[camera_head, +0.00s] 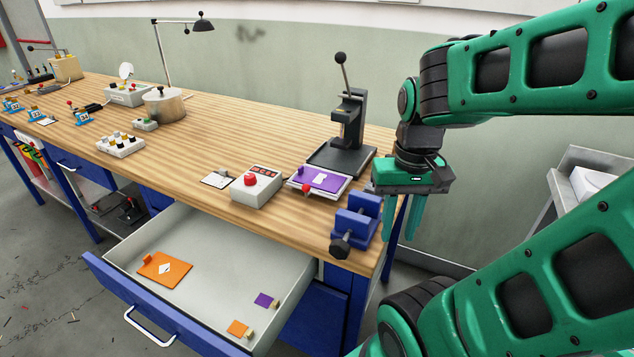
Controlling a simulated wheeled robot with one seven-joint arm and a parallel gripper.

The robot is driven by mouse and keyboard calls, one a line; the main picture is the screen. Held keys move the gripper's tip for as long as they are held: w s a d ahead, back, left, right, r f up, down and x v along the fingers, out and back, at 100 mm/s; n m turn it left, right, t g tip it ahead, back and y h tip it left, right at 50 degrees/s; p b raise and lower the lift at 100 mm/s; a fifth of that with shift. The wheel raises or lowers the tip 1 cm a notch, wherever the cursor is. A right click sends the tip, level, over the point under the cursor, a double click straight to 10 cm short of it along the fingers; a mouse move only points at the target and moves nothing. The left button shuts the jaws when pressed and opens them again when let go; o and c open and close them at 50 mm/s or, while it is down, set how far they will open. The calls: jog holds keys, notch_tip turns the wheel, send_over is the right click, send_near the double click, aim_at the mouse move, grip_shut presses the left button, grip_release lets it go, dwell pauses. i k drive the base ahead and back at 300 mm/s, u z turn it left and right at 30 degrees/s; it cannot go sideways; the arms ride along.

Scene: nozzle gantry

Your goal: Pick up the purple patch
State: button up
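A small purple patch (264,299) lies on the floor of the open drawer (288,287), towards its right end, with a small tan block at its edge. A larger purple plate (321,179) with a white mark sits in a pale tray on the workbench, in front of the press. My gripper (403,238) hangs at the bench's right end, fingers pointing down. Its two green fingers are apart with nothing seen between them. It is above and to the right of the drawer, well away from the purple patch.
An orange plate (163,268) and a small orange patch (237,328) also lie in the drawer. A blue vise (355,222) stands at the bench corner between my gripper and the drawer. The black press (345,145) and red-button box (256,186) stand on the bench.

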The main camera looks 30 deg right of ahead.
aim_at(264, 300)
jog(key=z, duration=1.25)
jog(key=k, duration=0.95)
jog(key=u, duration=0.55)
jog(key=i, duration=0.5)
jog(key=z, duration=0.05)
